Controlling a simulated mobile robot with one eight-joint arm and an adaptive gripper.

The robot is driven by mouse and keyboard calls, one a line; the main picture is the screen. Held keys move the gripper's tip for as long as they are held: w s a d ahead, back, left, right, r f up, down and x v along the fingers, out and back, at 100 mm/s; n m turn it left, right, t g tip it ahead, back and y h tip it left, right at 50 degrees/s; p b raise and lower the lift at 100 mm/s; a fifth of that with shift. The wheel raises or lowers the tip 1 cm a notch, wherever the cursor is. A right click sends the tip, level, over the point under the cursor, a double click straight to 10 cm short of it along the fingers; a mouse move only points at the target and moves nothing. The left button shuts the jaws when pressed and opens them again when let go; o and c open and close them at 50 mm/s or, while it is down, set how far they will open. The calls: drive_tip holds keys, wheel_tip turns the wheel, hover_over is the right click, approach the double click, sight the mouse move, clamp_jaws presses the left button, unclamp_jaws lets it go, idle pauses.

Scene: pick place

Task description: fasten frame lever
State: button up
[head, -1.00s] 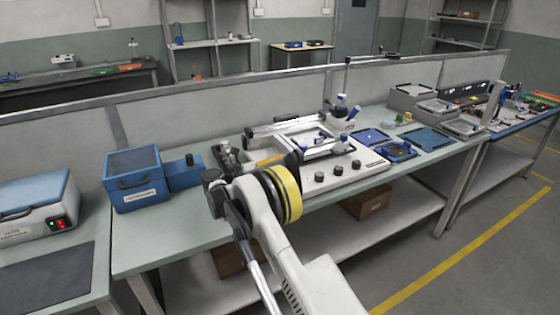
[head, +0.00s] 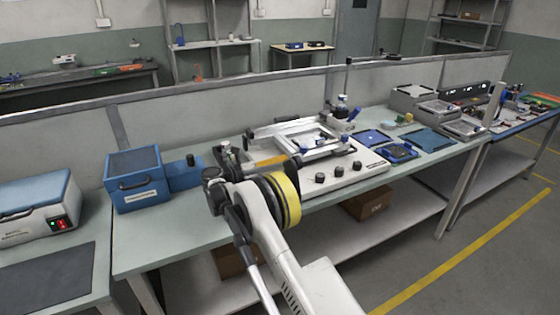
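The printer-like fixture (head: 352,172) stands on the long bench, with a pale body and several dark knobs along its front. Its light rectangular frame (head: 322,150) lies over the body, with a pale bar behind it. Blue-and-dark fittings (head: 342,112) stand at the frame's back right; which of them is the frame lever I cannot tell. My arm, with a yellow band, reaches up from the bottom and covers the fixture's left front. Dark parts at its far end (head: 294,162) lie by the frame's left side. The fingertips are hidden or too small to make out.
A blue box (head: 135,188) stands left on the bench. Blue trays (head: 428,139) and grey bins (head: 463,127) stand to the right. A low partition (head: 180,119) runs behind. The bench front between the blue box and my arm is mostly clear.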

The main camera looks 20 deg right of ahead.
drive_tip(key=shift+a, duration=0.1)
drive_tip(key=a, duration=0.8)
drive_tip(key=s+a, duration=0.1)
drive_tip(key=a, duration=0.2)
drive_tip(key=shift+s+a, duration=0.1)
drive_tip(key=shift+a, duration=0.3)
